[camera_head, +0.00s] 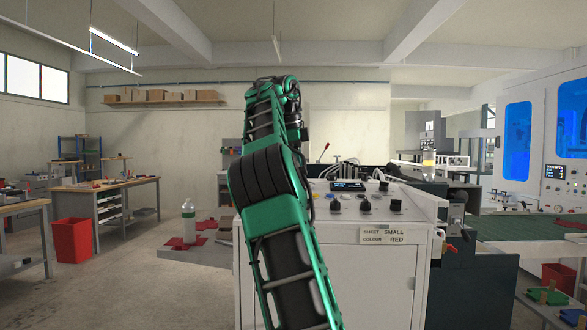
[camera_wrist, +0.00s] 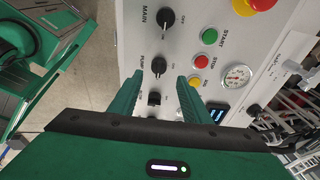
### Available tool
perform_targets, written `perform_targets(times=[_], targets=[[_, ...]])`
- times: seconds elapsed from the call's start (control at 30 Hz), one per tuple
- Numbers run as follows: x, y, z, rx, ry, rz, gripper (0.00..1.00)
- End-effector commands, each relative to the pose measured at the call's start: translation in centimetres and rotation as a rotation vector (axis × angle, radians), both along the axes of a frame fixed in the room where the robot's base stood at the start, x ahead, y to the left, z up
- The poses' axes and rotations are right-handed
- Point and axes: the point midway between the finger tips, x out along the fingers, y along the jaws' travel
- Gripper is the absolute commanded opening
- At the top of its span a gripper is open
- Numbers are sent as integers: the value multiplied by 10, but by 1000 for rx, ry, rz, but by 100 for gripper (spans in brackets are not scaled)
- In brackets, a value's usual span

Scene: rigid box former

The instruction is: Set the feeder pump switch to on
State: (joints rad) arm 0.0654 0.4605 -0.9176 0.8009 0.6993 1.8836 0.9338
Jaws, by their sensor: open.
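The black rotary knob labelled PUMP (camera_wrist: 158,66) is on the light grey control panel (camera_wrist: 185,14) in the wrist view. Its small position marks are too blurred for me to tell its setting. My gripper (camera_wrist: 160,78) is open, with one green finger to each side, close to this knob. I cannot tell whether the fingertips touch the panel. A second black knob, labelled MAIN (camera_wrist: 166,18), sits beyond it, and a smaller black switch (camera_wrist: 153,98) lies between the fingers. In the head view the panel stands behind my green arm, which hides my gripper.
Beside the knobs are a green START button (camera_wrist: 209,36), a red button (camera_wrist: 200,61), a yellow button (camera_wrist: 194,80), a gauge (camera_wrist: 237,75) and a red-and-yellow emergency stop (camera_wrist: 250,5). In the head view a bottle (camera_head: 188,222) stands left of the white cabinet (camera_head: 375,285).

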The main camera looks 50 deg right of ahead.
Motion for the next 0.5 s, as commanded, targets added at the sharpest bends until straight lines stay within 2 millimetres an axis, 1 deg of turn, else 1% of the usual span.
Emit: perform_targets(times=[0.03,0.1,0.2,0.33,0.5], targets=[[0,1,8,-3,1,-2,43],[0,4,17,-4,3,-2,43],[1,7,27,0,0,1,43],[0,9,35,1,1,1,43],[0,11,40,0,2,-2,43]])
